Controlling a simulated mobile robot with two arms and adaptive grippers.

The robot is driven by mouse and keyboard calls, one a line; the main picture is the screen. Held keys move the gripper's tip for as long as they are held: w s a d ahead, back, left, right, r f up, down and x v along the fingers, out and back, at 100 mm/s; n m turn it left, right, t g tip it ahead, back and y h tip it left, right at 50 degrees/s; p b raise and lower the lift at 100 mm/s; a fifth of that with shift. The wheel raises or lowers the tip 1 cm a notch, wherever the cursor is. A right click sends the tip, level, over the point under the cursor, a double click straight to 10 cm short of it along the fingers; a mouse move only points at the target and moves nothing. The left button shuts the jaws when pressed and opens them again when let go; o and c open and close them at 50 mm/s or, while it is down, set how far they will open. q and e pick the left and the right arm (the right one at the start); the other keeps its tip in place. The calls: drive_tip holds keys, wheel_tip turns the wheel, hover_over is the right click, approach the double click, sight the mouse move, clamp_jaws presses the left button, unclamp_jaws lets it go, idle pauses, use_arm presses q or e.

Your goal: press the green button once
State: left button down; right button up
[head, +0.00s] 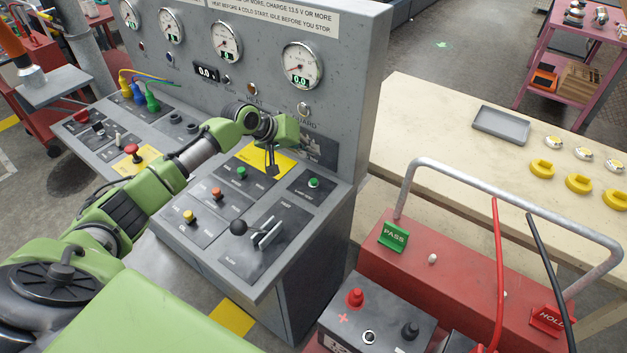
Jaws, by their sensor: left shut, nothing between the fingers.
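A grey control console (225,262) carries two green buttons. One green button (241,172) is on the plate beside a yellow patch; another green button (314,183) is on a dark plate to the right. My left gripper (271,171) is shut and empty, pointing down over the yellow patch between the two green buttons. It appears apart from both, though its exact height above the panel is hard to tell. My right gripper is not in view.
A red mushroom button (131,150) is farther left. The upright gauge panel (345,90) rises behind. A red battery cart (440,275) stands front right.

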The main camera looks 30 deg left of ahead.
use_arm(q)
drive_tip(key=shift+d+f, duration=0.1)
drive_tip(key=b, duration=0.7)
hover_over(311, 181)
wheel_tip(311, 181, down, 8)
drive_tip(key=shift+r, duration=0.1)
drive_tip(key=shift+f+b, duration=0.35)
drive_tip(key=shift+f, duration=0.05)
idle(0.9)
drive_tip(key=shift+f, duration=0.4)
drive_tip(key=shift+f, duration=0.65)
idle(0.7)
drive_tip(key=shift+r, duration=0.1)
drive_tip(key=shift+r+p, duration=0.75)
drive_tip(key=shift+r, duration=0.15)
drive_tip(key=shift+r, duration=0.15)
